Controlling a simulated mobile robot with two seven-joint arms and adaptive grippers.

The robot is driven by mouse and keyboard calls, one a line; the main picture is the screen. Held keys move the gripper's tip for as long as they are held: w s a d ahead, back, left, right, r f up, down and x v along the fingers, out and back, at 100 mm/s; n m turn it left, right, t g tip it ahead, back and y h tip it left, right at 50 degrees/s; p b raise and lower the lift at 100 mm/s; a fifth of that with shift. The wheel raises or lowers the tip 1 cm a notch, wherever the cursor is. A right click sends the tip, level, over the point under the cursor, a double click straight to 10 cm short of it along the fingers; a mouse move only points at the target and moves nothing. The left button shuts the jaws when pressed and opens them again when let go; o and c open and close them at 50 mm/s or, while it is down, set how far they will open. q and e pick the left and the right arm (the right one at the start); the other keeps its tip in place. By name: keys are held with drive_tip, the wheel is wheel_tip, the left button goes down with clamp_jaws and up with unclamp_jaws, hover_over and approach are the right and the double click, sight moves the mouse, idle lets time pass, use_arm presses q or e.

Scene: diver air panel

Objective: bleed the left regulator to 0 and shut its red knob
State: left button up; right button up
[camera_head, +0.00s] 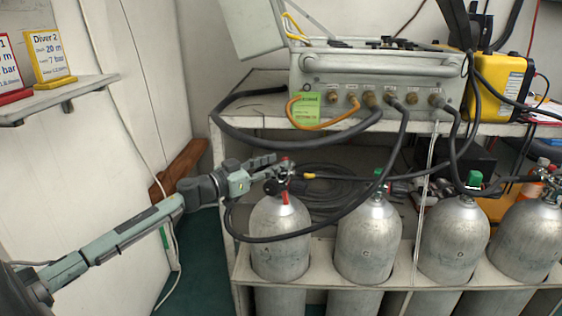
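The left regulator sits on top of the leftmost grey cylinder (280,238), with dark fittings and a hose. A red knob (285,163) shows at the regulator, and another red part (286,197) hangs just below it. My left gripper (272,170) reaches in from the left, its dark fingers at the regulator just left of the red knob. The fingers overlap the dark fittings, so I cannot tell whether they touch the knob or how far apart they are. The regulator's gauge reading is not legible. My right gripper is not in view.
Several cylinders stand in a row in a white rack (318,252), with green knobs (473,179) on the middle ones. A black hose (340,212) loops from the first regulator up to the grey air panel (375,72). A shelf (62,96) with diver signs juts out at left.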

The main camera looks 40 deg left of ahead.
use_arm(q)
drive_tip(key=shift+x, duration=1.4)
clamp_jaws()
